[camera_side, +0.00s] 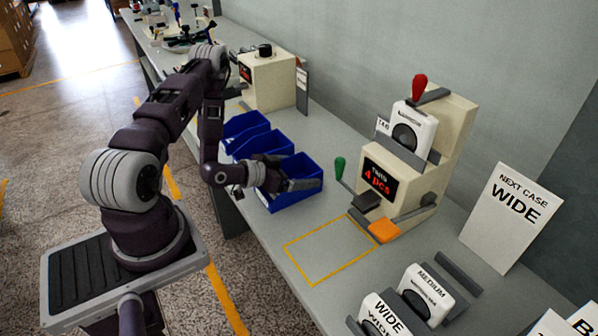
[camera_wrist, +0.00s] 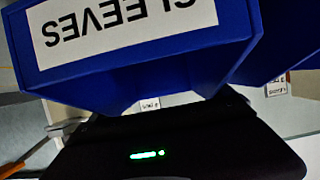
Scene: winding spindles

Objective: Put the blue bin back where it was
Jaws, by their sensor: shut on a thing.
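Several blue bins stand in a row on the grey bench in the side view. The nearest blue bin (camera_side: 297,193) is at the front end of this row, left of a yellow outlined rectangle (camera_side: 330,250) that is empty. My gripper (camera_side: 300,184) reaches over this bin and is shut on it; the fingertips are hard to make out. In the wrist view a blue bin (camera_wrist: 95,82) with an upside-down SLEEVES label (camera_wrist: 125,27) fills the top, close to my gripper. Whether its base touches the bench is unclear.
Two other blue bins (camera_side: 243,127) (camera_side: 262,143) sit close behind. A cream machine (camera_side: 420,170) with a red knob, green lever and "4 pcs" display stands right of the rectangle. WIDE and MEDIUM cases (camera_side: 427,290) lie at the front. A wall runs behind.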

